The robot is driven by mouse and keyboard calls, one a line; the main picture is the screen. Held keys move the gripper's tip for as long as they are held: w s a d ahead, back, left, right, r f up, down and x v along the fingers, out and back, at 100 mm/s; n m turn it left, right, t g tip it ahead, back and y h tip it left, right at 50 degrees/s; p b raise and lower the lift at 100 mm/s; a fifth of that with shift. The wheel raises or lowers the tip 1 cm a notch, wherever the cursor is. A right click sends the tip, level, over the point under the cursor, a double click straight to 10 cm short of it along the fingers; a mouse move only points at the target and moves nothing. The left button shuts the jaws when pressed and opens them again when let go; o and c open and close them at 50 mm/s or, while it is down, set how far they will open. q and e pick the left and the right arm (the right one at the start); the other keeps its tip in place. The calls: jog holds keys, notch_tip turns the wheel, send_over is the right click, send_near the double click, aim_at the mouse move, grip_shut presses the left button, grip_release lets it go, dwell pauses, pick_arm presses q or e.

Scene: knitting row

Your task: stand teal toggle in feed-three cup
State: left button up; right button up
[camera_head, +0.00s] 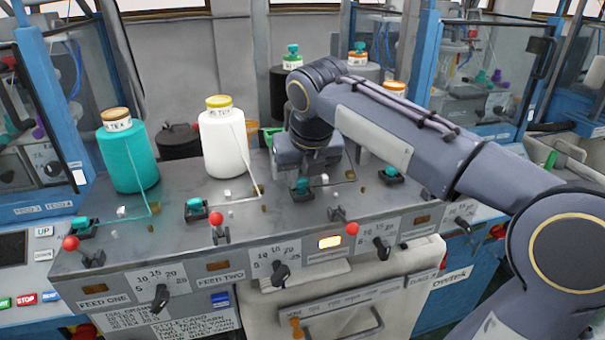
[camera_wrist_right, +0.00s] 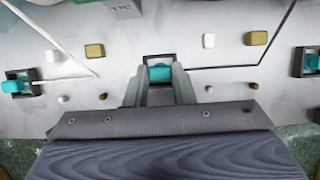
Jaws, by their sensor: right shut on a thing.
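The teal toggle (camera_head: 302,186) is at the black square feed-three cup (camera_head: 303,196), behind the lit amber panel in the head view. My right gripper (camera_head: 303,176) reaches down over it from the right arm. In the right wrist view, the toggle (camera_wrist_right: 160,74) shows between the fingertips of my right gripper (camera_wrist_right: 160,85), which is shut on it. The cup's dark rim (camera_wrist_right: 159,58) shows around and behind the toggle. How deep the toggle sits and its exact tilt are hard to tell. My left gripper is not in view.
Similar cups with teal toggles stand at feed one (camera_head: 83,227), feed two (camera_head: 196,210) and to the right (camera_head: 391,175). A teal yarn cone (camera_head: 128,160) and a white one (camera_head: 224,145) stand behind. Red-knobbed levers (camera_head: 216,220) line the front edge.

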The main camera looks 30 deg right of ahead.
jog(key=shift+f, duration=0.2)
jog(key=o, duration=0.9)
jog(key=shift+c, duration=0.2)
jog(key=v, duration=0.7)
jog(key=shift+s+r, duration=0.25)
jog(key=shift+r, duration=0.1)
